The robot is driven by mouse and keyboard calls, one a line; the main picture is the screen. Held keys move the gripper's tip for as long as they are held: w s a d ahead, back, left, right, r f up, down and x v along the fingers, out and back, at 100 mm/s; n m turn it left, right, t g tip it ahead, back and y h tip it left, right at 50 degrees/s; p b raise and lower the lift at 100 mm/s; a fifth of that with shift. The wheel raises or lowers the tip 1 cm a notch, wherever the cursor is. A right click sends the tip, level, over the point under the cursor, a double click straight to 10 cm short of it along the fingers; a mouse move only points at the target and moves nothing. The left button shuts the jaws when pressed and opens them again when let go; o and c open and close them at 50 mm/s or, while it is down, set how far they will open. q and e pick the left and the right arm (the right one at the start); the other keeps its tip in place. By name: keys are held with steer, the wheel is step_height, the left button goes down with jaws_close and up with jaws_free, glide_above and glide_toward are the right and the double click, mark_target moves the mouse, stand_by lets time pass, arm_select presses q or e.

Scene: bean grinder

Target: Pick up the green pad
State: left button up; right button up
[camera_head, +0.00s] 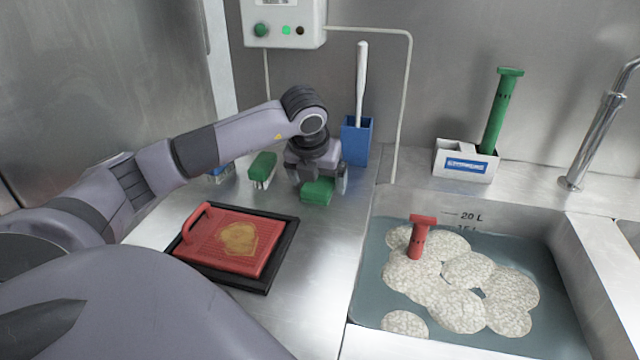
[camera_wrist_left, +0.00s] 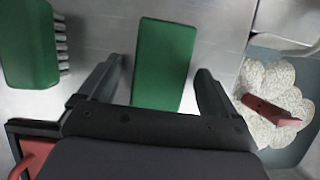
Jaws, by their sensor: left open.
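The green pad (camera_head: 317,191) is a small flat rectangular block on the steel counter, below my left gripper. In the left wrist view the green pad (camera_wrist_left: 163,62) lies between the two open fingers, with a gap on each side. My left gripper (camera_head: 318,184) points down over the pad and is open; its fingers also show in the left wrist view (camera_wrist_left: 157,92). The near end of the pad is partly hidden by the gripper body in the wrist view. My right gripper is not in view.
A green brush (camera_head: 262,168) with bristles stands left of the pad, near a blue brush (camera_head: 220,172). A blue holder (camera_head: 355,142) with a white handle stands behind. A red board (camera_head: 232,240) lies on a black tray (camera_head: 285,250) in front. A water-filled sink (camera_head: 375,300) is at right.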

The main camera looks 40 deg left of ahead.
mark_target(318, 182)
arm_select(q)
steer(key=c, duration=1)
steer(key=shift+c, duration=0.2)
step_height(318, 182, up, 20)
steer(key=p, duration=0.2)
steer(key=shift+o, duration=0.4)
